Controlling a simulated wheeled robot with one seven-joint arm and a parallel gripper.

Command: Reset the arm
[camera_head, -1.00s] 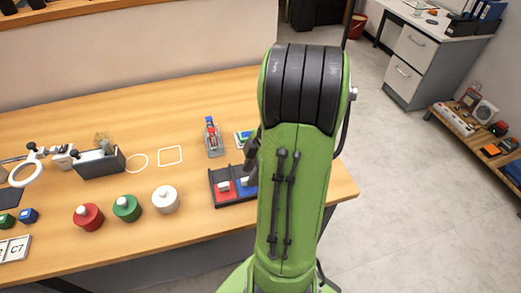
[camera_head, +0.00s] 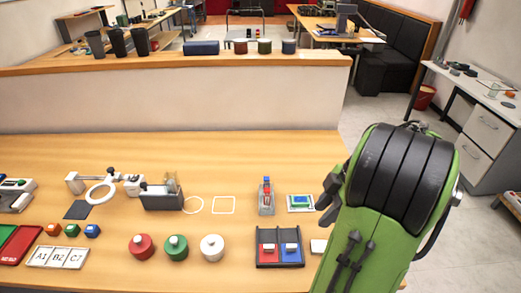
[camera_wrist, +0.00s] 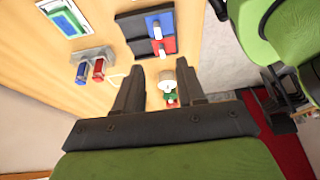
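My green arm stands at the right of the head view, folded over the right end of the wooden table (camera_head: 110,150). My gripper (camera_head: 328,195) shows there only as dark finger parts at the left side of the arm. In the wrist view my gripper (camera_wrist: 158,92) has its two dark fingers spread apart with nothing held between them. White and green knobs (camera_wrist: 170,88) show beyond the gap, apart from the fingers.
A black tray with red and blue blocks (camera_head: 280,262) lies left of my arm. Red, green and white knobs (camera_head: 176,248) stand in a row. A white cabinet (camera_head: 480,130) stands right.

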